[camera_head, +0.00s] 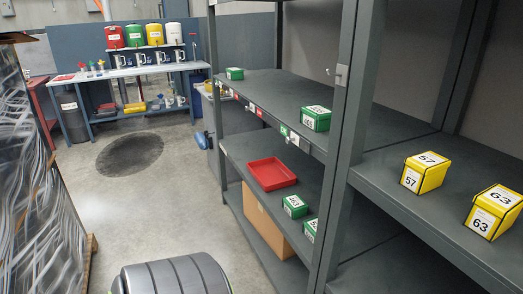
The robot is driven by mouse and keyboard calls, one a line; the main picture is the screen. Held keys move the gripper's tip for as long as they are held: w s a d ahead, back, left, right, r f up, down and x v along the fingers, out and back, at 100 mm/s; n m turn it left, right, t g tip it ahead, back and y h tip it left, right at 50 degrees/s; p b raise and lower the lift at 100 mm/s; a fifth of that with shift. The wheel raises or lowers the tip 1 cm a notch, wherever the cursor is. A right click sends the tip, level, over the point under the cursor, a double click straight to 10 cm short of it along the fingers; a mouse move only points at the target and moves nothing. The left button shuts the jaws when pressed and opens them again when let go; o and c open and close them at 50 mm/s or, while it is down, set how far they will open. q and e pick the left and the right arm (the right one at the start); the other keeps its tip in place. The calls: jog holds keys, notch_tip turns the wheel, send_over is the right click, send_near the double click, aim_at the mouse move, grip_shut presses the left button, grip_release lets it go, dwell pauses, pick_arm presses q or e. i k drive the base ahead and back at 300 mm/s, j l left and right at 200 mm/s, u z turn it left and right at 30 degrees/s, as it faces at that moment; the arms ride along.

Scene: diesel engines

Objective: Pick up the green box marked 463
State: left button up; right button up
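Several green boxes with white labels stand on the grey shelving. One green box (295,206) is on the lower shelf, right of a red tray; its label is too small to read surely. Another green box (310,230) is nearer on that shelf, partly hidden by the upright. A third green box (316,118) sits on the shelf above, near its front edge. A small green box (234,73) is at that shelf's far end. I cannot tell for sure which one is marked 463. Neither of my grippers is in view.
Yellow boxes marked 57 (425,173) and 63 (494,211) stand on the right shelf. The red tray (270,174) is on the lower shelf, above a cardboard box (266,222). A wrapped stack (35,170) stands left. The floor between is mostly clear.

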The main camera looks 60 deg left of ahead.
aim_at(293, 205)
jog(key=j+u, duration=0.45)
jog(key=j, duration=3.55)
jog(key=i, duration=0.1)
